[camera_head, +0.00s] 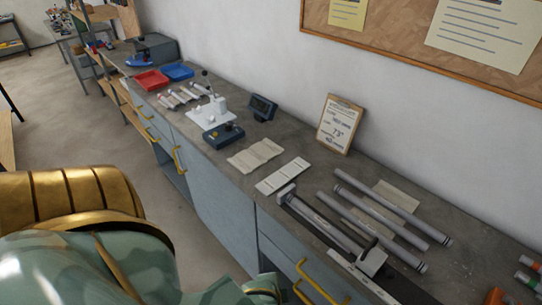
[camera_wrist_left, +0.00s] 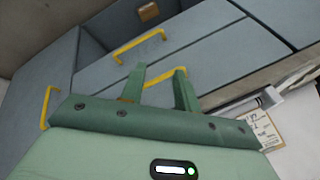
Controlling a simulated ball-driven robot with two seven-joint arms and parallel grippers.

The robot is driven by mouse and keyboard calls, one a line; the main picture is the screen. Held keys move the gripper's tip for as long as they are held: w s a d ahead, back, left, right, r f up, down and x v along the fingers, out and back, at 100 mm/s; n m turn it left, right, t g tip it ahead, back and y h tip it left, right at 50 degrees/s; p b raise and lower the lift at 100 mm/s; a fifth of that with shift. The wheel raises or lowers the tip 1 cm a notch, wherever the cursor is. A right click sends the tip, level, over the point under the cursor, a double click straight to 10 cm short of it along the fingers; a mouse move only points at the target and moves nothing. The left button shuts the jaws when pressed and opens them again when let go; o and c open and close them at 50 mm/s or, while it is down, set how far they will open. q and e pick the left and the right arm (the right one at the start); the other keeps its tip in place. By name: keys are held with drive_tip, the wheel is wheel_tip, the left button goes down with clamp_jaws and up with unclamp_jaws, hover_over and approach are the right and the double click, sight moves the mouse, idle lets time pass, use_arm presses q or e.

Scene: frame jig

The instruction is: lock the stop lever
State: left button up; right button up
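A long metal jig (camera_head: 325,222) lies along the front edge of the workbench in the head view, with a grey block at its far end and a pale block (camera_head: 372,261) at its near end. A small dark part stands by the pale block; I cannot tell whether it is the stop lever or how it is set. My left gripper (camera_wrist_left: 158,89) shows in the left wrist view with its two green fingers apart and nothing between them. It is in front of the grey drawers, away from the jig. My right gripper is not in view.
Several grey tubes (camera_head: 380,222) lie behind the jig. A white fixture with a black-knobbed lever (camera_head: 211,109), a dark control box (camera_head: 223,135), red (camera_head: 151,81) and blue trays and a clipboard (camera_head: 340,124) stand farther along. Yellow drawer handles (camera_head: 180,160) stick out from the bench front.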

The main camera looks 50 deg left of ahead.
use_arm(q)
drive_tip(key=shift+g, duration=0.3)
drive_tip(key=f, duration=0.1)
drive_tip(key=s+f, duration=0.1)
drive_tip(key=f, duration=0.1)
drive_tip(key=s+f+b, duration=0.1)
drive_tip(key=f, duration=0.1)
drive_tip(key=shift+a+f, duration=0.1)
drive_tip(key=shift+f, duration=0.15)
